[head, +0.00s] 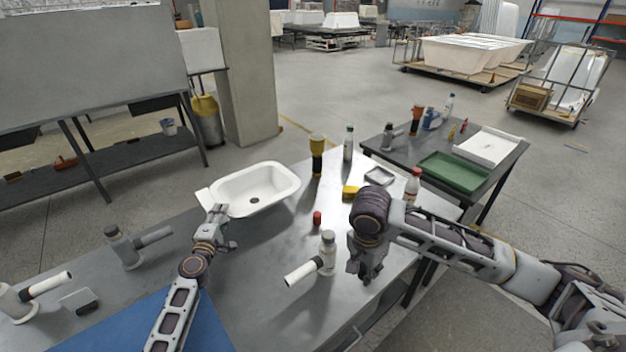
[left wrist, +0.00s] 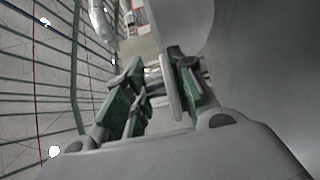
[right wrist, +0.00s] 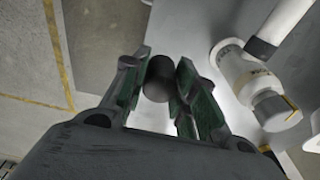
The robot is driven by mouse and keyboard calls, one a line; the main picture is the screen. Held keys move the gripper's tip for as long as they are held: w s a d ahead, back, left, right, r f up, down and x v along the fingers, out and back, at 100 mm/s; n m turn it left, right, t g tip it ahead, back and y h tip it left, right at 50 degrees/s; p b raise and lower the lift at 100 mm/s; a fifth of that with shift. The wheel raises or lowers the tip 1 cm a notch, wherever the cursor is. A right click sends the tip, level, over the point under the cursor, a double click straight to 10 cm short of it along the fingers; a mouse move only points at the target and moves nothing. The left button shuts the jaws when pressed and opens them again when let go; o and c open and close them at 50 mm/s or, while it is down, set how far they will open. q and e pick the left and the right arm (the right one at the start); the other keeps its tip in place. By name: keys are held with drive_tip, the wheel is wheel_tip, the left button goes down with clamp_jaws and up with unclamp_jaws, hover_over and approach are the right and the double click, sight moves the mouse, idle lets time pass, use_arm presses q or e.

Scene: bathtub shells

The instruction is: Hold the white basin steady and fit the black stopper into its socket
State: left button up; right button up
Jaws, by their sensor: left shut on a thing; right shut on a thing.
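The white basin (head: 282,176) sits on the grey metal table, with a dark round socket (head: 254,200) in its floor. My left gripper (head: 217,218) is at the basin's near left corner. In the left wrist view its green-padded fingers are shut on a thin pale edge (left wrist: 170,92), the basin's rim. My right gripper (head: 366,270) is above the table's right front edge, well to the right of the basin. In the right wrist view it is shut on the black stopper (right wrist: 160,78), a short dark cylinder. The stopper is hard to make out in the head view.
A grey bottle-like fitting with a white tube (head: 327,255) stands left of my right gripper. A side table holds a green tray (head: 455,170).

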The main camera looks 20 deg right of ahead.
drive_tip(key=shift+w+r, duration=0.1)
idle(0.8)
drive_tip(key=shift+w+a+r, duration=0.25)
drive_tip(key=shift+w+r, duration=0.3)
drive_tip(key=shift+r, duration=0.15)
drive_tip(key=w+a+r+n, duration=0.1)
drive_tip(key=w+a+r, duration=0.25)
drive_tip(key=a, duration=0.35)
drive_tip(key=w+a+r, duration=0.3)
drive_tip(key=w+a, duration=0.2)
drive_tip(key=a, duration=0.2)
drive_tip(key=w+a+r+n, duration=0.1)
drive_tip(key=w+a+r, duration=0.2)
drive_tip(key=w+a, duration=0.3)
drive_tip(key=w+f+n+y, duration=0.1)
drive_tip(key=w+f+n, duration=0.6)
drive_tip(key=f+n, duration=0.3)
drive_tip(key=shift+f+n+t+y, duration=0.3)
drive_tip(key=shift+f+n+t, duration=0.1)
drive_tip(key=shift+n, duration=1.7)
